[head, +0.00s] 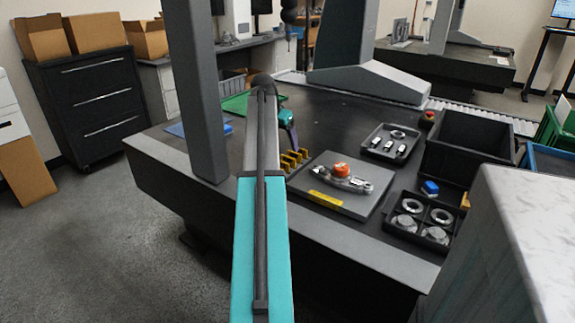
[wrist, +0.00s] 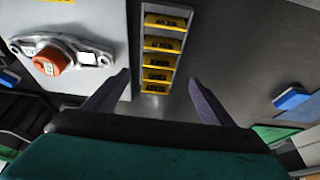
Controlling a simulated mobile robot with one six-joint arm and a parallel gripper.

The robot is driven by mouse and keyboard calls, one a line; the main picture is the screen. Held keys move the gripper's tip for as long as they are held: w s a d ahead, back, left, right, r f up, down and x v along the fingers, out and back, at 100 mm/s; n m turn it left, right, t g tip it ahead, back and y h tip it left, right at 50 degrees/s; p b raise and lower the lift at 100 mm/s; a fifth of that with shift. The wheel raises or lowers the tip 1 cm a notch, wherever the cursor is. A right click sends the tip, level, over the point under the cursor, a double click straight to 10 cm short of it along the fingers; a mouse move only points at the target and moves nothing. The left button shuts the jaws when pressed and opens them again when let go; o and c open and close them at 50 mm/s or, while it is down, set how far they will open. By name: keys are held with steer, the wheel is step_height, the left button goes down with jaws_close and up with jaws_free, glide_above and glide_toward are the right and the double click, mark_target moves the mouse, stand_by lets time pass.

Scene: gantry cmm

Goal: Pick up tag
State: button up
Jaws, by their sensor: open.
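Several yellow tags (wrist: 163,46) with dark lettering sit in a row in a narrow grey rack (wrist: 179,50) in the wrist view. The tags (head: 291,160) also show in the head view, left of the grey fixture plate. My gripper (wrist: 159,77) is open and empty. Its two fingers reach up either side of the near end of the rack in the picture, apart from the tags. I cannot tell its exact height above them. In the head view my arm partly hides the gripper and the table behind the rack.
Left of the rack in the wrist view, the fixture plate (wrist: 112,20) bears a metal part with an orange knob (wrist: 50,60). A blue block (wrist: 291,98) lies to the right. The head view shows a part tray (head: 389,143), a ring tray (head: 421,218) and a dark bin (head: 466,150).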

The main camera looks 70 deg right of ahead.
steer(key=shift+x, duration=2)
steer(key=shift+b+x, duration=0.5)
steer(key=shift+x, duration=2.1)
steer(key=shift+s, duration=0.15)
steer(key=c, duration=1.1)
